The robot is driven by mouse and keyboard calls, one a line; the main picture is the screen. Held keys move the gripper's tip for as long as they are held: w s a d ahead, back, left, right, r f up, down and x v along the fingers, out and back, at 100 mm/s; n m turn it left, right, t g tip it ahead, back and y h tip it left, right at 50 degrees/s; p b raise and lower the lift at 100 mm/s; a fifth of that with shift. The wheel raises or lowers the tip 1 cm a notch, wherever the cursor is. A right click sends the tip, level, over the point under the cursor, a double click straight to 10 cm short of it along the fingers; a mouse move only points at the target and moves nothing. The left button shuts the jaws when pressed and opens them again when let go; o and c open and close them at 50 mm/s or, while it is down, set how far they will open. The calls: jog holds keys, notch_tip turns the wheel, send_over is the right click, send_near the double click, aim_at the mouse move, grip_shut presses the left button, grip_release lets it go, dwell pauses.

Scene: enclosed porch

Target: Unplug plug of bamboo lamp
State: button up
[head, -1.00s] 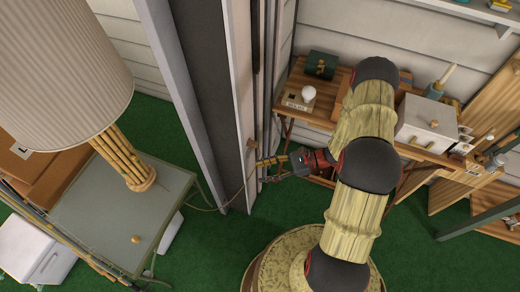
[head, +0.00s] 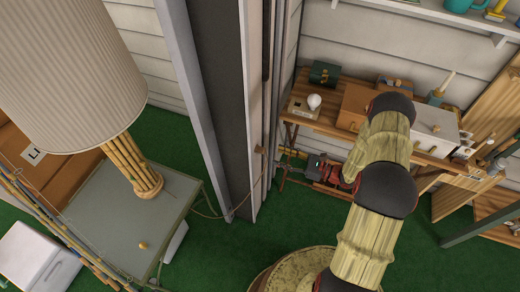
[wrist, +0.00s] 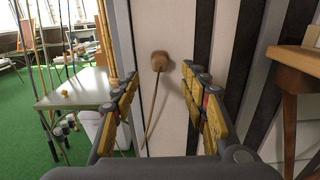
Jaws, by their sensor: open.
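The brown plug (wrist: 159,62) is against the white post (wrist: 150,20), with its cord (wrist: 152,110) hanging down from it. The plug also shows small in the head view (head: 260,150). I cannot see a socket behind it. My gripper (wrist: 160,78) is open and empty. In the wrist view its yellow fingers stand left and right of the plug in the picture, with the plug ahead of them. In the head view my gripper (head: 283,160) is just right of the post. The bamboo lamp (head: 134,165), with a pleated cream shade (head: 70,70), stands on a grey-green table (head: 95,225).
A wooden bench (head: 330,125) with a light bulb (head: 314,101), a dark green box (head: 324,73) and a white box (head: 432,130) is beyond my arm. A bench leg (wrist: 290,130) is close on the right in the wrist view.

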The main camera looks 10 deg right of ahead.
aim_at(263, 151)
jog(key=shift+x, duration=4.2)
jog(key=shift+c, duration=1)
grip_shut()
jog(key=shift+d, duration=0.1)
jog(key=shift+v, duration=2.95)
